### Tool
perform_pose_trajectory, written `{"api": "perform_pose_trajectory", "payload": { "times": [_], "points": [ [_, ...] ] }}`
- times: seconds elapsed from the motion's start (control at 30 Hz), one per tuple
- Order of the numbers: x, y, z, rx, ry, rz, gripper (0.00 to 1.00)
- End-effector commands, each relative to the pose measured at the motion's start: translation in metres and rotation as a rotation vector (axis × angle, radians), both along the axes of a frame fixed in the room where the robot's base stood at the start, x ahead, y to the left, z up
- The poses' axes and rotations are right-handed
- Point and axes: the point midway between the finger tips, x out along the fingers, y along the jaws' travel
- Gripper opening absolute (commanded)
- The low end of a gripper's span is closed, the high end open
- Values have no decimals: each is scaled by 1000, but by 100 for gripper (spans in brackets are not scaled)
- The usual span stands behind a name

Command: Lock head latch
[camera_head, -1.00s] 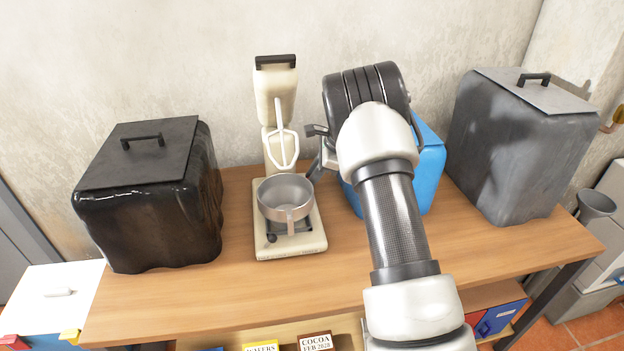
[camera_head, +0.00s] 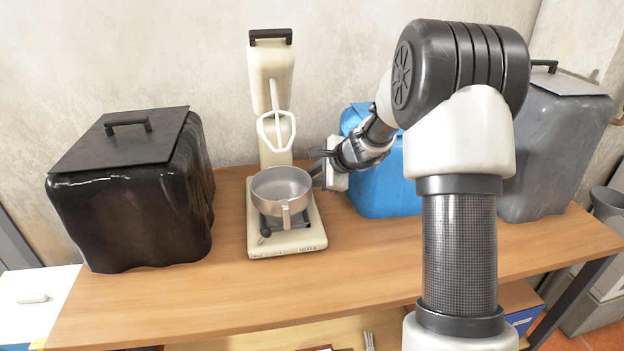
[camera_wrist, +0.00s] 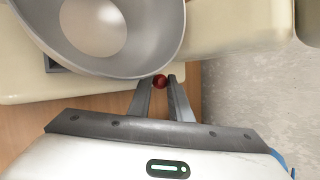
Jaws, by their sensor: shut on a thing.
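The cream stand mixer (camera_head: 277,145) stands on the wooden table with its head (camera_head: 270,78) tilted up and a white beater (camera_head: 277,130) hanging from it. A metal bowl (camera_head: 281,186) sits on the mixer's base (camera_head: 290,242). My gripper (camera_head: 318,169) is at the right side of the mixer, beside the bowl. In the wrist view its fingers (camera_wrist: 158,84) are shut on a small round red knob (camera_wrist: 160,81), just beyond the bowl's rim. I take the knob for the head latch; the head view does not show it clearly.
A black lidded bin (camera_head: 135,190) stands left of the mixer. A blue container (camera_head: 385,180) is behind my forearm, and a grey lidded bin (camera_head: 550,150) stands farther right. The front of the wooden table (camera_head: 180,300) is clear.

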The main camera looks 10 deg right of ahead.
Motion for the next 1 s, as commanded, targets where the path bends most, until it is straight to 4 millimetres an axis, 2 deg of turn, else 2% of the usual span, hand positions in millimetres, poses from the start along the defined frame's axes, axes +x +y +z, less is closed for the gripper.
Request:
{"api": "perform_pose_trajectory", "payload": {
  "times": [0.07, 0.1, 0.2, 0.57, 0.77, 1.0],
  "points": [
    [-1, 0, -1, 1, 3, 2, 0],
    [-1, 0, -1, 1, 3, 2, 23],
    [-1, 0, -1, 1, 3, 2, 37],
    [-3, -2, 4, 1, 2, 1, 37],
    [-23, -14, 29, 0, 0, -2, 37],
    [-60, -34, 72, 0, 0, -2, 37]
  ]
}}
